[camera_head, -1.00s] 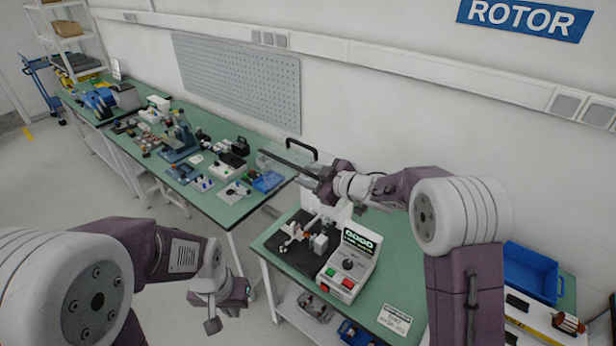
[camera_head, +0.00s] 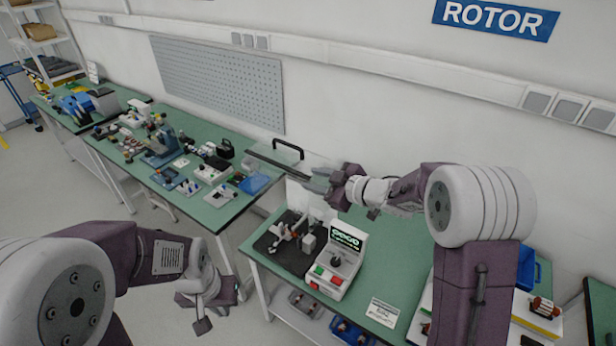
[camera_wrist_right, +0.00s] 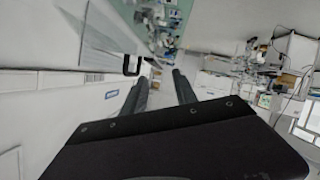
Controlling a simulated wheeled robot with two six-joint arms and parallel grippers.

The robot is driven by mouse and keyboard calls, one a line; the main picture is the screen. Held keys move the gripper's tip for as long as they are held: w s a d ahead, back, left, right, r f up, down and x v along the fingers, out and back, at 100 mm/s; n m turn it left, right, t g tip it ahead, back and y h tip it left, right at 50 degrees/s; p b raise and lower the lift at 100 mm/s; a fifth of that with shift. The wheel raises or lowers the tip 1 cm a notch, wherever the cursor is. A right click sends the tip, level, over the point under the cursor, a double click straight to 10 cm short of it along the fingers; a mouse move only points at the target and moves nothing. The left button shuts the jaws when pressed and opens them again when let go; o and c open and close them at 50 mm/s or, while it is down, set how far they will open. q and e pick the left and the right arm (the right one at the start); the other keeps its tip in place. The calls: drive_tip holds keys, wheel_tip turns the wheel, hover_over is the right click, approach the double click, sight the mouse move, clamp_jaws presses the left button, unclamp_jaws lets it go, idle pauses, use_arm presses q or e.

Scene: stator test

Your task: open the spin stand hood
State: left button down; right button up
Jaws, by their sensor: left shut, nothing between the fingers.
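The spin stand (camera_head: 335,262) is a white box with a lit display and red and green buttons, beside a black plate with a small fixture on the right bench. Its clear hood (camera_head: 276,158) stands raised above and behind the fixture, with a dark edge bar and a black handle (camera_head: 288,145). The handle also shows in the wrist view (camera_wrist_right: 126,67). My right gripper (camera_head: 318,180) is beside the raised hood, to the right of the handle; its fingers (camera_wrist_right: 160,84) are apart and empty. My left gripper (camera_head: 203,320) hangs low in front of the bench, shut and empty.
A second green bench (camera_head: 205,212) with several devices runs along the wall at left. A blue bin (camera_head: 528,268) is at the right, partly behind my right arm. A printed card (camera_head: 382,312) lies at the bench's front; the surface behind it looks clear.

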drive_tip(key=shift+p+v, duration=0.45)
drive_tip(key=shift+v, duration=0.9)
drive_tip(key=shift+w+d, duration=0.15)
drive_tip(key=shift+w, duration=0.1)
